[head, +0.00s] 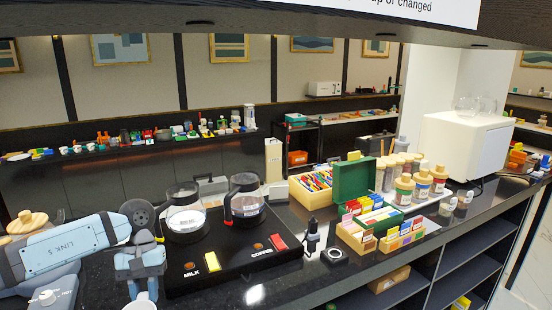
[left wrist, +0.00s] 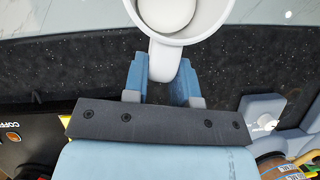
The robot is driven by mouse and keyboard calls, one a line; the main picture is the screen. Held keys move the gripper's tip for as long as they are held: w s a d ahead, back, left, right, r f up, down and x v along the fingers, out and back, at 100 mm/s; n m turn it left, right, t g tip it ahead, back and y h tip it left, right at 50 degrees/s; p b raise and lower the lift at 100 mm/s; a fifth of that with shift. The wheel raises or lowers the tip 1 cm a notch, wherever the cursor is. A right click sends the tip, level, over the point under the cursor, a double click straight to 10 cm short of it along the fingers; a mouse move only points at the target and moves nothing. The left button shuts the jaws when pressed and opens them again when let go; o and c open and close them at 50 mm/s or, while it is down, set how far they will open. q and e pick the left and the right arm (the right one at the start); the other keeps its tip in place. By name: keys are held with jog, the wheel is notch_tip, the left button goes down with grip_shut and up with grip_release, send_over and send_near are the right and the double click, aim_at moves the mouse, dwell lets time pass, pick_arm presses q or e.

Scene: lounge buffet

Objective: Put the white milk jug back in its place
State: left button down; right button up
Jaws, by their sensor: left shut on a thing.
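My left gripper (head: 141,279) is shut on the handle of the white milk jug (head: 143,302), which shows only in part at the bottom edge of the head view. The left wrist view shows the jug's rim and round mouth (left wrist: 203,38), with something white inside, and its handle between the two fingers (left wrist: 162,75). The jug is in front of a black station (head: 230,274) marked MILK and COFFEE, with a red and a yellow block on it. My right gripper is in neither view.
Two glass pots, one left (head: 184,222) and one right (head: 245,207), stand on the back of the station. A black tamper-like tool (head: 312,238), tea boxes (head: 366,232) and lidded jars (head: 403,190) stand to the right. A wooden-lidded container (head: 28,222) is at the left.

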pick_arm(q)
jog(key=s+d+f+m, duration=0.1)
jog(key=s+f, duration=0.1)
jog(key=s+d+f+m, duration=0.1)
jog(key=s, duration=0.2)
jog(key=s+d+f+y, duration=0.1)
jog(key=s+f, duration=0.1)
jog(key=s, duration=0.1)
jog(key=shift+s+d+f+m, duration=0.2)
jog(key=shift+d+f+m, duration=0.1)
jog(key=shift+m, duration=0.1)
